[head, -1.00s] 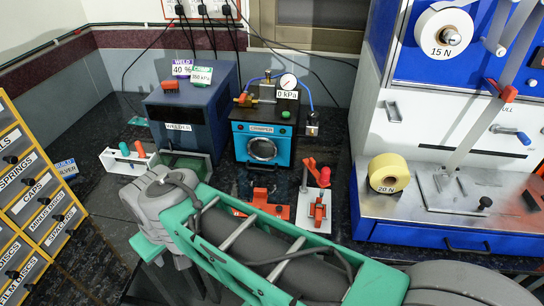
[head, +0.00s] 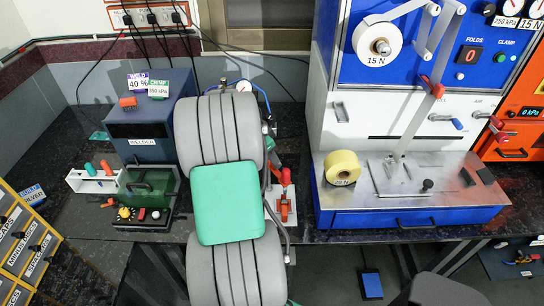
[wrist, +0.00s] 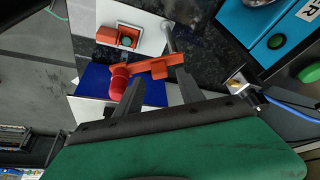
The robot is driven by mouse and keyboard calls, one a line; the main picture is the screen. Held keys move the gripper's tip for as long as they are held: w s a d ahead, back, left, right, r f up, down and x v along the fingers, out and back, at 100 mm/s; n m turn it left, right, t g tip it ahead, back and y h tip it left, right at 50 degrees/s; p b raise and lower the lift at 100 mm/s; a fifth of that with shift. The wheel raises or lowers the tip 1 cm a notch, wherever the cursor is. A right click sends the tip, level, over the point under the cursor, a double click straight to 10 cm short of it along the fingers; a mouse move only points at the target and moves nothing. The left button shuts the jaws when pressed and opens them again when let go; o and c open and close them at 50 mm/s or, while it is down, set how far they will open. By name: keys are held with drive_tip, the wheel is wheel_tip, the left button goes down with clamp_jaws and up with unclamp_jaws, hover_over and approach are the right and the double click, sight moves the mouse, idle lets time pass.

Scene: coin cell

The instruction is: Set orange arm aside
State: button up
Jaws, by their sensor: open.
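The orange arm (wrist: 152,69) is a flat orange bar with a red knob (wrist: 119,76) at its left end in the wrist view. Its fixture is a white plate (wrist: 148,40) with a grey post and an orange block (wrist: 122,36) holding a round dark-green centre. My gripper (wrist: 160,80) is open, its two dark fingers pointing at the bar close to its near side. I cannot tell whether they touch it.
A blue machine with a green button (wrist: 276,41) is close at right in the wrist view. In the head view the welder (head: 150,130) and a white rack (head: 92,180) stand left. A tape roll (head: 343,168) sits on the blue-and-white machine (head: 410,210) at right.

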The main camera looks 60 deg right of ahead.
drive_tip(key=shift+x, duration=0.85)
drive_tip(key=shift+c, duration=0.2)
clamp_jaws()
idle(0.5)
